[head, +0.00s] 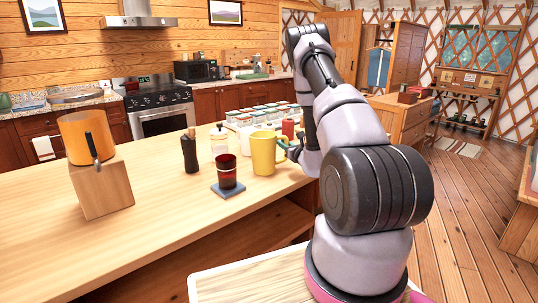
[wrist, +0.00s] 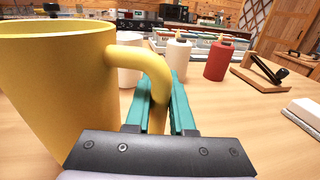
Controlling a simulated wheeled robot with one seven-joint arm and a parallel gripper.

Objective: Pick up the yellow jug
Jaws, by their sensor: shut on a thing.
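The yellow jug (head: 263,155) stands upright at the wooden counter, near its front edge in the head view. In the wrist view the jug (wrist: 60,85) fills the left side, with its handle curving down to the right. My gripper (wrist: 160,98) is shut on that handle, a teal finger on each side of it. In the head view my gripper (head: 286,148) is partly hidden at the jug's right side. The jug's base is out of the wrist view, and I cannot tell whether it touches the counter.
A dark red glass (head: 227,172) on a blue-grey coaster (head: 228,190) stands just left of the jug. Lidded jars (head: 262,117) and a red bottle (wrist: 219,61) are beyond. The counter's left front (head: 150,235) is clear.

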